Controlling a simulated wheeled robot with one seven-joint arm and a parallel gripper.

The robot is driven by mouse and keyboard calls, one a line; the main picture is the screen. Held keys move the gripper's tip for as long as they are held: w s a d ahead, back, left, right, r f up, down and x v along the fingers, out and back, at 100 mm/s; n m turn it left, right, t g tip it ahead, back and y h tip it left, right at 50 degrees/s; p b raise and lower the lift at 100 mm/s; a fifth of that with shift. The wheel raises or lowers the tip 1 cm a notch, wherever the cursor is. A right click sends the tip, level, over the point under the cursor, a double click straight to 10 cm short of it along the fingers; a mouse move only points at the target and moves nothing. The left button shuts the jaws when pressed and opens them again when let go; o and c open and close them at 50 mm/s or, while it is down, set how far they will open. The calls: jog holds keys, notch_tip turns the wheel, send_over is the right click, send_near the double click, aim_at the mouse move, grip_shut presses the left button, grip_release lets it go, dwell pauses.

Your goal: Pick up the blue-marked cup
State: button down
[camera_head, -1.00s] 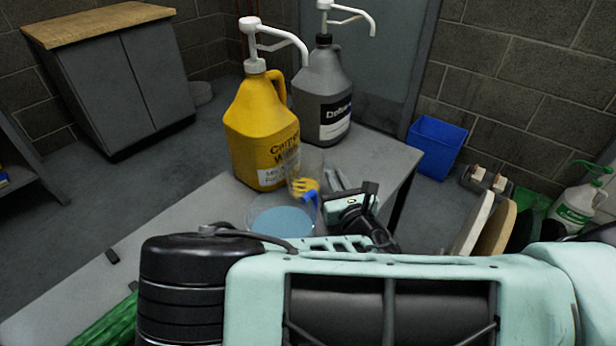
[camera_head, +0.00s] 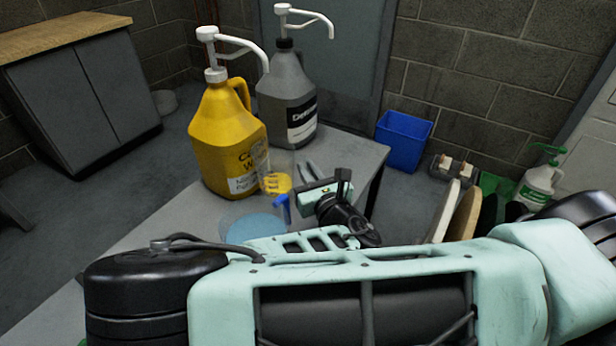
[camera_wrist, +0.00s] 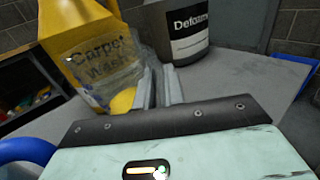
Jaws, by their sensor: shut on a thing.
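A clear cup with a yellow patch at its bottom (camera_head: 277,183) is in front of the yellow jug. It also shows in the wrist view (camera_wrist: 123,100). My gripper (camera_head: 309,172) is just right of this cup. Its pale fingers (camera_wrist: 160,86) are close together at the cup's right side and appear shut on its wall. A clear round container with a blue disc in it (camera_head: 254,228) stands on the table nearer to me, left of the gripper. Its near side is hidden by my arm.
The yellow jug (camera_head: 225,130) and a grey jug (camera_head: 285,95), both with white pumps, stand close behind the cup on the grey table (camera_head: 165,235). A blue bin (camera_head: 403,140) is beyond the table. Several boards (camera_head: 460,212) stand at right.

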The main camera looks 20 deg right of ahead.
aim_at(310, 161)
notch_tip(310, 161, up, 3)
jog(key=shift+r+p, duration=0.15)
jog(key=shift+p, duration=0.15)
jog(key=shift+s+d+r, duration=0.1)
jog(key=shift+s+r, duration=0.05)
jog(key=shift+r, duration=0.1)
jog(key=s+d+p, duration=1.1)
jog(key=s, duration=0.4)
jog(key=shift+s+f, duration=0.15)
jog(key=shift+s, duration=0.1)
jog(key=shift+d, duration=0.15)
dwell(1.8)
